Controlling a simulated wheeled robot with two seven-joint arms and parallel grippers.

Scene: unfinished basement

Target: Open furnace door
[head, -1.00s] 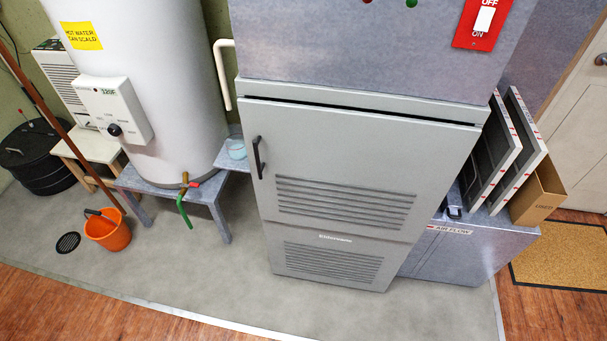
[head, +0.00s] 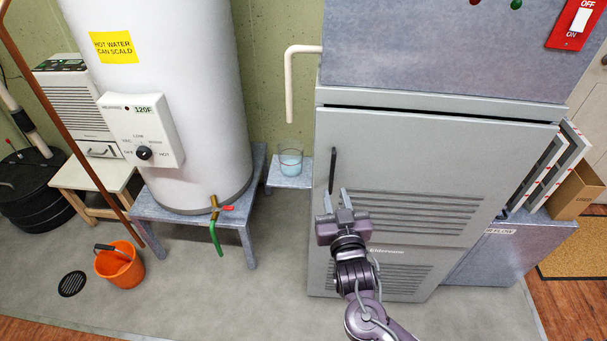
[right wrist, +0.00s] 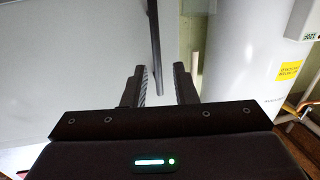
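The furnace door (head: 400,165) is a grey panel with louvred vents and looks shut. Its black vertical handle (head: 332,170) is on the door's left side. My right gripper (head: 336,197) is at the lower end of the handle, fingers pointing up toward it. In the right wrist view the two fingers of the gripper (right wrist: 160,85) are apart, and the dark handle (right wrist: 155,45) runs down toward the gap between them. I cannot tell whether they touch it. My left gripper is not in view.
A white water heater (head: 165,90) stands on a metal stand (head: 243,215) at the left. A small shelf (head: 290,178) holds a glass of water (head: 290,160). An orange bucket (head: 120,265) is on the floor. The concrete floor (head: 215,300) before the furnace is clear.

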